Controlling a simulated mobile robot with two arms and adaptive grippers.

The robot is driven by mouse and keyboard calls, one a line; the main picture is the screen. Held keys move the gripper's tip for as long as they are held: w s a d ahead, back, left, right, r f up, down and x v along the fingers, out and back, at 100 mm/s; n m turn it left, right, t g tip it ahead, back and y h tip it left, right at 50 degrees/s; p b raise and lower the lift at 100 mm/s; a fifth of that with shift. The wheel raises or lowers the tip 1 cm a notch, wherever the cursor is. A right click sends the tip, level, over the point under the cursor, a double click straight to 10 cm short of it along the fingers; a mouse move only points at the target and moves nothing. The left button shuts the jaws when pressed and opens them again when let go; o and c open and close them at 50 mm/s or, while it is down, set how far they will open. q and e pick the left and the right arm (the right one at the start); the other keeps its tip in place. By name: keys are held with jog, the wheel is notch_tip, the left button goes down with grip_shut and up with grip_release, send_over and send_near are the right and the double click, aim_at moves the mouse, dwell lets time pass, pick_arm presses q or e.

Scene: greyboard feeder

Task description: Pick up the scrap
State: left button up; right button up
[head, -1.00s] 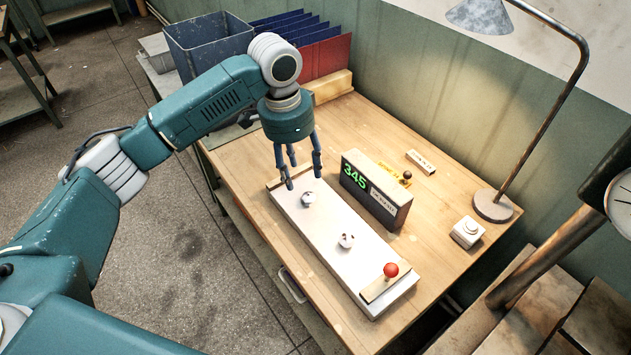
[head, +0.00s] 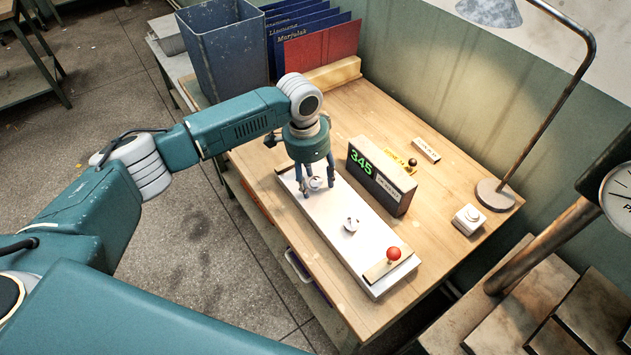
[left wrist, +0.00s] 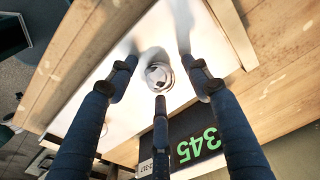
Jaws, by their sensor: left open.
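The far scrap (head: 316,183) lies between my left gripper's fingers. It also shows in the left wrist view (left wrist: 159,76), with the fingers spread around it. My left gripper (head: 318,188) is open and points down over the far scrap, low near the board. Whether a finger touches the scrap I cannot tell. My right gripper is not in view.
A display box (head: 381,177) reading 345 stands close to the right of the board. A red knob (head: 393,254) sits at the board's near end. A blue-grey bin (head: 222,58), folders (head: 322,46), a lamp (head: 497,194) and a white button box (head: 468,219) stand around.

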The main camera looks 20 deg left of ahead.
pick_arm(q)
jog(key=c, duration=0.7)
jog(key=shift+c, duration=0.2)
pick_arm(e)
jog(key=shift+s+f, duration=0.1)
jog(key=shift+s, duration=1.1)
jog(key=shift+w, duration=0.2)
